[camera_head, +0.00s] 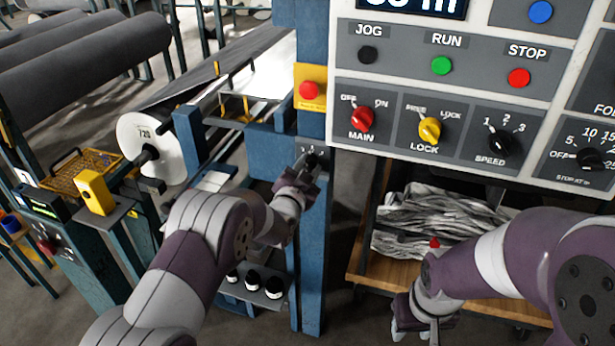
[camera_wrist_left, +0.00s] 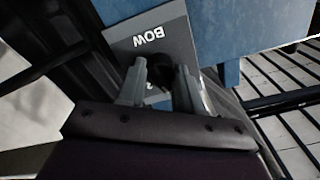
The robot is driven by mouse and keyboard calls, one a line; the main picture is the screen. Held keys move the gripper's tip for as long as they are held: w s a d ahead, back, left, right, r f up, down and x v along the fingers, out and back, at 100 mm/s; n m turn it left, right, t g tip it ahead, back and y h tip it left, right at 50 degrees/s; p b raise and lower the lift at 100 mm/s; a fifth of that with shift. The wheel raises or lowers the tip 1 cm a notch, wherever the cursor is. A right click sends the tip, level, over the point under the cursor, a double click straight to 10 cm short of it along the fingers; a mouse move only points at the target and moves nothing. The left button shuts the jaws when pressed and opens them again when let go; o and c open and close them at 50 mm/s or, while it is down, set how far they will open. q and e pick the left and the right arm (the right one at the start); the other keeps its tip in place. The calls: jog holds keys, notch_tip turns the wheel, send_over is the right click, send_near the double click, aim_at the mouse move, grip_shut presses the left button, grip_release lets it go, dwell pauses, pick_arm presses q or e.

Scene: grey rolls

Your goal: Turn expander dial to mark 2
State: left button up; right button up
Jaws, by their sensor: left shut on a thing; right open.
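A black dial (camera_wrist_left: 160,66) sits on a grey plate (camera_wrist_left: 122,45) marked BOW, fixed to a blue post. My left gripper (camera_wrist_left: 159,84) is shut on this dial, with one finger on each side. In the head view the plate (camera_head: 308,146) is on the upper part of the post, and the wrist and fingers of my left gripper (camera_head: 310,165) cover much of the dial. The dial's pointer and most of its marks are hidden or too small to read. My right gripper (camera_head: 414,322) is open and empty, low at the front right.
A control panel with a SPEED dial (camera_head: 499,142), a yellow LOCK knob (camera_head: 429,129) and a red MAIN knob (camera_head: 361,119) stands right of the post. A red button (camera_head: 309,90) on a yellow box is just above the plate. Grey rolls (camera_head: 85,60) lie at the left.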

pick_arm(q)
jog(key=shift+f+m+b, duration=0.15)
jog(key=shift+m+b, duration=4.25)
jog(key=shift+m, duration=1.4)
jog(key=o, duration=1)
jog(key=shift+a, duration=0.1)
jog(key=shift+o, duration=0.2)
jog(key=v, duration=1.2)
jog(key=shift+s+b, duration=0.3)
jog(key=shift+s, duration=0.05)
